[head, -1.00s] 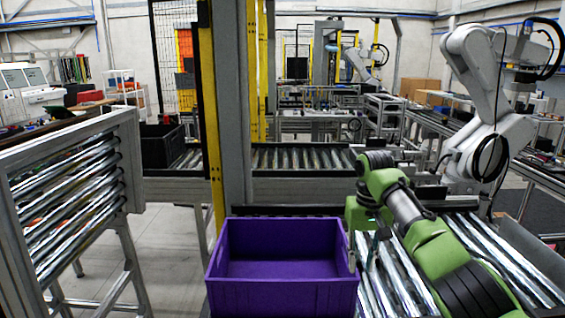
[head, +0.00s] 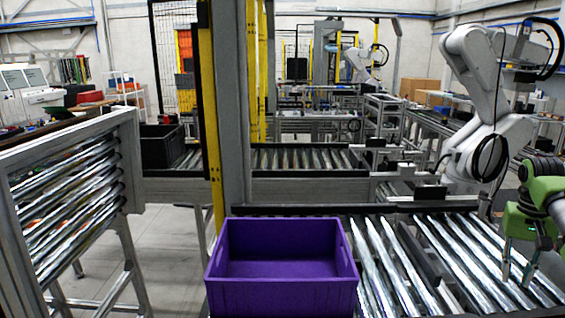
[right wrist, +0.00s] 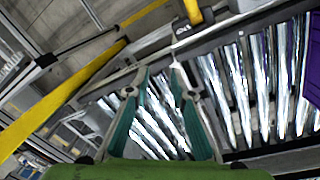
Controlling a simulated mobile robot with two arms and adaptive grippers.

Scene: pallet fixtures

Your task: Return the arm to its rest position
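My right arm is green and comes in at the right edge of the head view. Its gripper (head: 518,278) is over the rollers at the far right, well away from the purple bin. In the right wrist view the two teal-sided fingers (right wrist: 159,76) stand apart with nothing between them, so it is open and empty. My left gripper is not in view.
A purple bin (head: 282,297), empty as far as I see, stands at the left of the roller conveyor (head: 400,262). A post (head: 231,120) rises behind it. A white robot arm (head: 480,65) stands behind the conveyor at right. The rollers between bin and gripper are clear.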

